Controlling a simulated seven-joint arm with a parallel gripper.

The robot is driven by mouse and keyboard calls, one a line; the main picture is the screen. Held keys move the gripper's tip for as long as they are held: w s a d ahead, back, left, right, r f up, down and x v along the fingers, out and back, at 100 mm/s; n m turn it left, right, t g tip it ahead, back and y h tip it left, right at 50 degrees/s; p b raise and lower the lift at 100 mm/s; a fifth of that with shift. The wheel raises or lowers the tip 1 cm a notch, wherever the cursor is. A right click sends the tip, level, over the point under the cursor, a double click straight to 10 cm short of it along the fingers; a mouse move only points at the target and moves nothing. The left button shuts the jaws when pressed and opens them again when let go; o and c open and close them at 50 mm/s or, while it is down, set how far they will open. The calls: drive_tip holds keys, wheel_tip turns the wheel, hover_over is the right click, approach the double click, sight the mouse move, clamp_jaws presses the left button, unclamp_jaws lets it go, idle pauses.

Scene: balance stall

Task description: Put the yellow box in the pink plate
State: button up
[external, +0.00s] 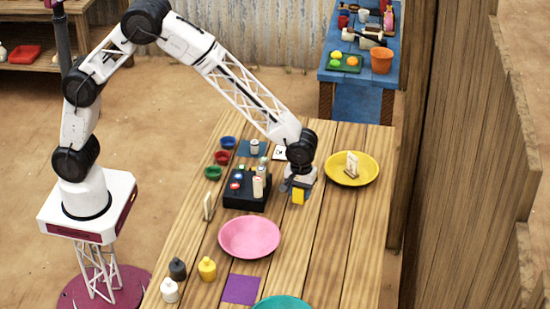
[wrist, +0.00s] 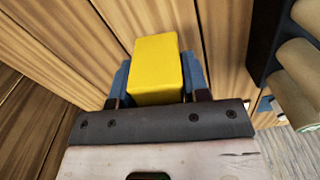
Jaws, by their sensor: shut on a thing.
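The yellow box (external: 298,197) is a small upright block in my gripper (external: 298,188), over the right part of the wooden table. In the wrist view the yellow box (wrist: 157,68) sits between the two fingers of my gripper (wrist: 155,85), which is shut on it. Whether its bottom touches the table cannot be told. The pink plate (external: 249,238) lies on the table, left of and nearer than the gripper, and looks empty.
A black rack (external: 246,203) with several small items stands just left of my gripper. A yellow plate (external: 351,181) with a card stand lies to the right. A teal plate (external: 283,304) and small bottles (external: 207,268) are at the front. Table between gripper and pink plate looks clear.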

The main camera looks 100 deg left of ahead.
wheel_tip(320, 180, up, 5)
drive_tip(key=m, duration=0.2)
hover_over(250, 244)
drive_tip(key=shift+f, duration=3.1)
drive_tip(key=shift+f, duration=1.9)
drive_tip(key=shift+f, duration=0.15)
drive_tip(key=o, duration=0.9)
drive_tip(key=shift+o, duration=0.2)
